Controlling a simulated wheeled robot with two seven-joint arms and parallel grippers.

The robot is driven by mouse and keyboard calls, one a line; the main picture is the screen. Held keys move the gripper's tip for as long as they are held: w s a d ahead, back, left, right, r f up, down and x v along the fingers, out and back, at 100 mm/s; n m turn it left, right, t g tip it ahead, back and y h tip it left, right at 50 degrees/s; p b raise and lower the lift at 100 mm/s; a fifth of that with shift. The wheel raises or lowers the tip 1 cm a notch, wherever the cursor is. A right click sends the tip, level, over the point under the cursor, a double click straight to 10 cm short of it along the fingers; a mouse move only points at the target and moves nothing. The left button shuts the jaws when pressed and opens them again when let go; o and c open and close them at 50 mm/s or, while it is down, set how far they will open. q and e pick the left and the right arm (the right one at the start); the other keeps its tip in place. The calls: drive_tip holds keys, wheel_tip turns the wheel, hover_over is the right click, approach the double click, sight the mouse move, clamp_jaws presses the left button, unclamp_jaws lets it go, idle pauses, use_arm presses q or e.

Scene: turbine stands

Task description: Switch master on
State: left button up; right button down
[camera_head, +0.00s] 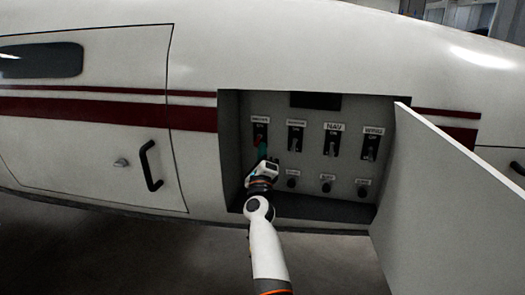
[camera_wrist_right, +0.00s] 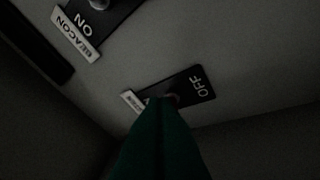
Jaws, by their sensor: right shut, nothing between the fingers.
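The leftmost switch (camera_head: 259,128) in the recessed panel has a black plate, with a small white label above it that is too blurred to read. My right gripper (camera_head: 262,152) is at this switch, its green fingertips over the lower part of the plate. In the right wrist view the shut green fingers (camera_wrist_right: 161,110) overlap a black switch plate (camera_wrist_right: 203,85) with OFF at its far end. The lever is mostly hidden behind the fingertips, so its position and any contact cannot be told. My left gripper is not in view.
The beacon switch (camera_head: 295,138), NAV switch (camera_head: 332,143) and WING switch (camera_head: 371,147) stand to the right. Several round knobs (camera_head: 326,187) sit below. The open panel door (camera_head: 450,190) projects at the right. Recess walls bound the panel closely on the left.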

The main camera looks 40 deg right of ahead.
drive_tip(key=shift+a+r+p, duration=0.15)
drive_tip(key=shift+r+p, duration=0.55)
drive_tip(key=shift+r, duration=0.65)
drive_tip(key=shift+f, duration=0.1)
idle(0.5)
